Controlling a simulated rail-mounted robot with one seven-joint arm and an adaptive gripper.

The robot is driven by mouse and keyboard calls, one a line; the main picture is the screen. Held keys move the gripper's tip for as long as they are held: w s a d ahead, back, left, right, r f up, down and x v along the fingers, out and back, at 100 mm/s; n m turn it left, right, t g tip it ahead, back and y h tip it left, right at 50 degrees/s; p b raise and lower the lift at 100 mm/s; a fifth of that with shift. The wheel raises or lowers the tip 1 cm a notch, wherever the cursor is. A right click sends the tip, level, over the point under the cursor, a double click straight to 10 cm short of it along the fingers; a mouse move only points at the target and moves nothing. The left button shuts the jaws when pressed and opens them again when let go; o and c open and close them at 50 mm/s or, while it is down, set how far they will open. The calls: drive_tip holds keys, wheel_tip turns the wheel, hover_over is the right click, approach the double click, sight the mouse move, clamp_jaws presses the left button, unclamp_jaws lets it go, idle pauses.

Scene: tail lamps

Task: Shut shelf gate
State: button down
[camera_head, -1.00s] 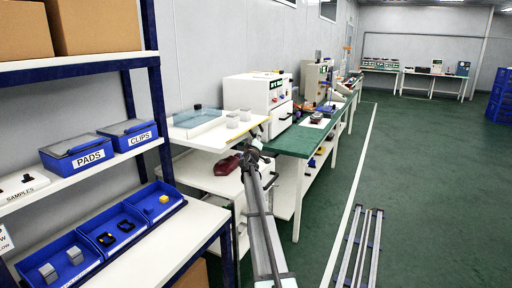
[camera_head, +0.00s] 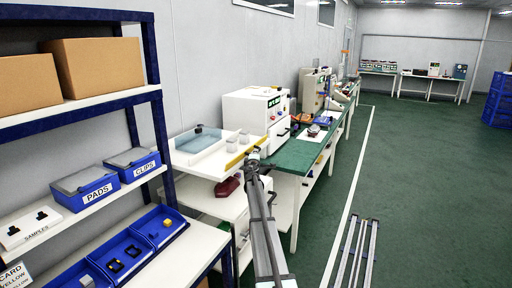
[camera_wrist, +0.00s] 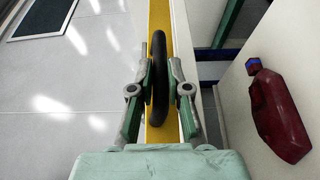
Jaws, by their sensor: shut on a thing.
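A yellow bar (camera_head: 236,160), which looks like the gate, runs along the front edge of a raised white shelf (camera_head: 196,162). In the wrist view the yellow bar (camera_wrist: 160,22) runs top to bottom, beside the white surface. A black, rounded handle (camera_wrist: 160,85) stands in front of it. My gripper (camera_wrist: 160,75) has one finger on each side of the handle and is shut on it. In the head view my gripper (camera_head: 252,160) is at the bar, small and partly hidden by my arm.
A dark red bottle (camera_wrist: 279,112) with a blue cap lies on the white surface below. A clear tray (camera_head: 196,140) and small grey blocks sit on the shelf. A green bench (camera_head: 296,158) stands behind right; a blue-framed rack (camera_head: 160,130) stands left. The right floor is mostly open.

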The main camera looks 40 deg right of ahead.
drive_tip(key=r+n+p, duration=0.1)
drive_tip(key=p, duration=0.1)
drive_tip(key=shift+w+r+p, duration=0.1)
drive_tip(key=shift+r+p, duration=0.15)
drive_tip(key=shift+p, duration=0.1)
drive_tip(key=n+p, duration=0.1)
drive_tip(key=p, duration=0.2)
drive_tip(key=shift+w+a+f+g, duration=0.1)
drive_tip(key=shift+w+g, duration=0.05)
drive_tip(key=shift+g, duration=0.15)
drive_tip(key=shift+f, duration=0.15)
drive_tip(key=c, duration=1.1)
unclamp_jaws()
drive_tip(key=shift+c, duration=0.2)
drive_tip(key=v, duration=1.2)
drive_tip(key=shift+r, duration=0.2)
